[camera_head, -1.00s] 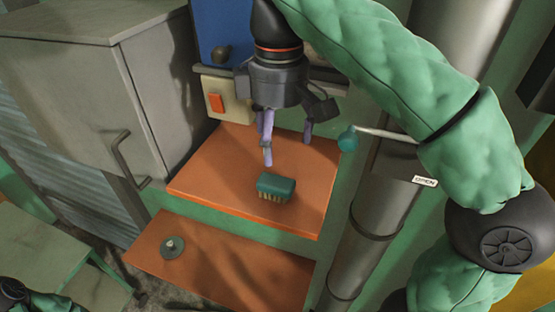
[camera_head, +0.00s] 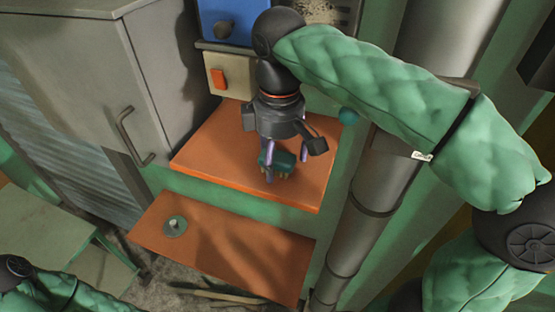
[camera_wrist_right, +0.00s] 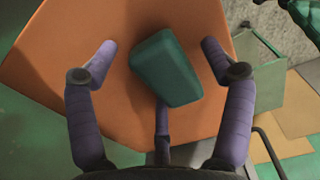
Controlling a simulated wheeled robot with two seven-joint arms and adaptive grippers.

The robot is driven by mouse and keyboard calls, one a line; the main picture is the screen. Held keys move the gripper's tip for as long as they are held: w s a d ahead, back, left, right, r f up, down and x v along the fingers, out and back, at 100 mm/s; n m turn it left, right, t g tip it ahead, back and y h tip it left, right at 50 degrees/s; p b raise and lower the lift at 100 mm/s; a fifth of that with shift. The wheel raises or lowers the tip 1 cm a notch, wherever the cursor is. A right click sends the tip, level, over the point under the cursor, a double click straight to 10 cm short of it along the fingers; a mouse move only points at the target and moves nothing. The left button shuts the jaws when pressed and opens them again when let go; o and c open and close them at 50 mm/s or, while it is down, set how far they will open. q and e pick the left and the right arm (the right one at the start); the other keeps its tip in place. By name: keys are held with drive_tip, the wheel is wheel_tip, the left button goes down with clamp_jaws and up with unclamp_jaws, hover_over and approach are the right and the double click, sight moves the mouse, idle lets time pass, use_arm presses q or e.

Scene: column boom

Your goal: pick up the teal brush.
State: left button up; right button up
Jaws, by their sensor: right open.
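The teal brush (camera_head: 284,160) lies bristles down on the upper orange shelf (camera_head: 222,160). In the right wrist view the brush (camera_wrist_right: 166,68) sits between the spread purple fingers, with visible gaps to the two side fingers. A third finger shows below it, and I cannot tell whether it touches. My right gripper (camera_head: 285,166) is open and points down over the brush, its fingers around it and partly hiding it in the head view. My left gripper is not in view; only part of my left arm shows at the lower left corner.
A lower orange shelf (camera_head: 225,243) holds a small round grey piece (camera_head: 175,226). A grey cabinet (camera_head: 80,85) with a handle stands left. A blue box (camera_head: 226,22) and a red-switch panel (camera_head: 218,79) are behind.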

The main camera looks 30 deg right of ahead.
drive_tip(key=shift+c, duration=1)
drive_tip(key=c, duration=1.1)
drive_tip(key=shift+r, duration=0.6)
drive_tip(key=s+a+r+p, duration=0.1)
drive_tip(key=s+a+r, duration=0.4)
drive_tip(key=a+r, duration=0.6)
drive_tip(key=shift+s+a+r, duration=0.15)
drive_tip(key=shift+a+r, duration=0.2)
drive_tip(key=shift+a, duration=0.7)
